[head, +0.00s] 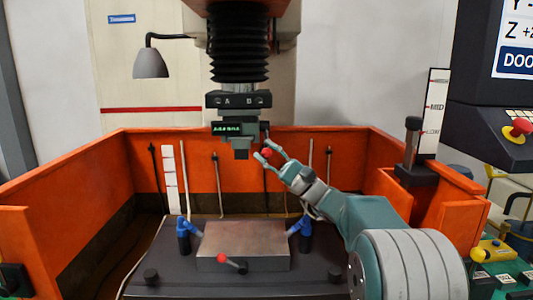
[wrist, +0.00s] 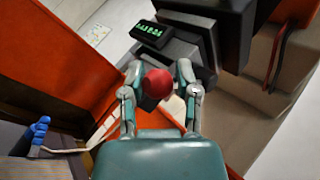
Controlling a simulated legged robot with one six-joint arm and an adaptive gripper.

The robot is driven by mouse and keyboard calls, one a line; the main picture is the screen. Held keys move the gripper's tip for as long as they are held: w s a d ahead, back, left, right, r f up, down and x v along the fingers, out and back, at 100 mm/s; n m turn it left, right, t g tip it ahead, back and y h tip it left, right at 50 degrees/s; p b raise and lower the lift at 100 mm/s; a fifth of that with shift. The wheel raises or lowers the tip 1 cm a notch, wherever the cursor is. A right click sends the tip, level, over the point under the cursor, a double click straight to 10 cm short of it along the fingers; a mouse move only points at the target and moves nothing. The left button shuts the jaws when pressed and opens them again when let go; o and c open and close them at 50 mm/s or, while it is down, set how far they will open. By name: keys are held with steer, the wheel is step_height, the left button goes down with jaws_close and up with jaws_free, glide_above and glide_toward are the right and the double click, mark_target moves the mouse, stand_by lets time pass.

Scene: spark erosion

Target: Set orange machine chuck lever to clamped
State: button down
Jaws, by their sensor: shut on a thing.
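The chuck lever's red ball knob (head: 266,153) is at the right side of the machine head, below the black bellows. It also shows in the wrist view (wrist: 157,84), between my fingertips. My gripper (head: 268,150) reaches in from the lower right and is shut on this red knob. The chuck (head: 240,145) hangs under the head, beside the knob, and holds a dark block. A small display with green characters (head: 226,129) sits on the chuck; it also shows in the wrist view (wrist: 150,33). The lever's shaft is mostly hidden, and I cannot read its set position.
Orange tank walls (head: 60,222) surround a dark worktable with a steel block (head: 243,247). Blue-topped clamps (head: 186,228) flank the block, and another red-knobbed lever (head: 222,258) is at its front. A grey lamp (head: 150,64) hangs upper left. A control panel with a red button (head: 518,129) is at right.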

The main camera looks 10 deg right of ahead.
steer(key=shift+c, duration=1.7)
jaws_free()
steer(key=shift+w+f, duration=0.2)
steer(key=shift+f, duration=0.15)
steer(key=shift+o, duration=0.2)
steer(key=shift+w+m, duration=0.1)
steer(key=shift+m, duration=0.2)
steer(key=shift+w+d, duration=0.1)
steer(key=shift+d, duration=0.2)
steer(key=v, duration=1.2)
steer(key=shift+a, duration=0.1)
